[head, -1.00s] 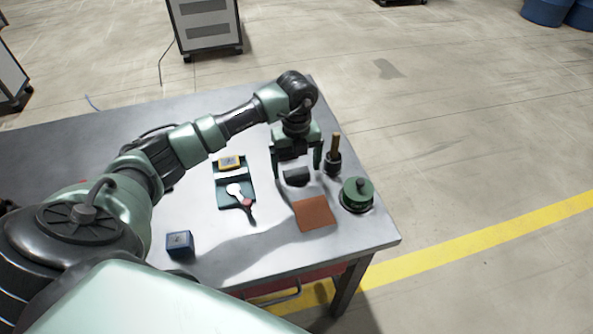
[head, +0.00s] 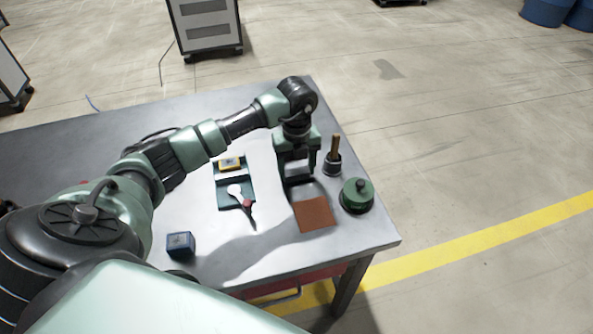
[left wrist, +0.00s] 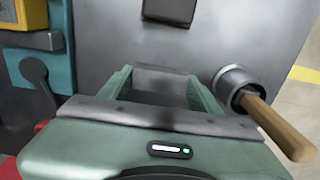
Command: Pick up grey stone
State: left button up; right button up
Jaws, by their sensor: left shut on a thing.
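The grey stone (left wrist: 160,84) is a dark grey block between the two green fingers of my left gripper (left wrist: 162,90) in the left wrist view. In the head view my left gripper (head: 299,178) points down at the right part of the table, just behind the brown mat. Its fingers are shut on the stone, which is mostly hidden there by the fingers and shadow. I cannot tell whether the stone touches the table. My right gripper is not in view.
A metal cup with a wooden handle (head: 332,162) stands close right of the gripper. A green lidded round pot (head: 357,196) and a brown mat (head: 314,214) lie nearer the table's right edge.

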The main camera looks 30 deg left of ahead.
pick_arm(q)
notch_tip(320, 180, up, 14)
jog(key=f+b, duration=0.1)
jog(key=b, duration=0.1)
notch_tip(320, 180, up, 7)
jog(key=p, duration=0.1)
send_over(297, 171)
jog(key=shift+a+f, duration=0.1)
jog(key=shift+f, duration=0.05)
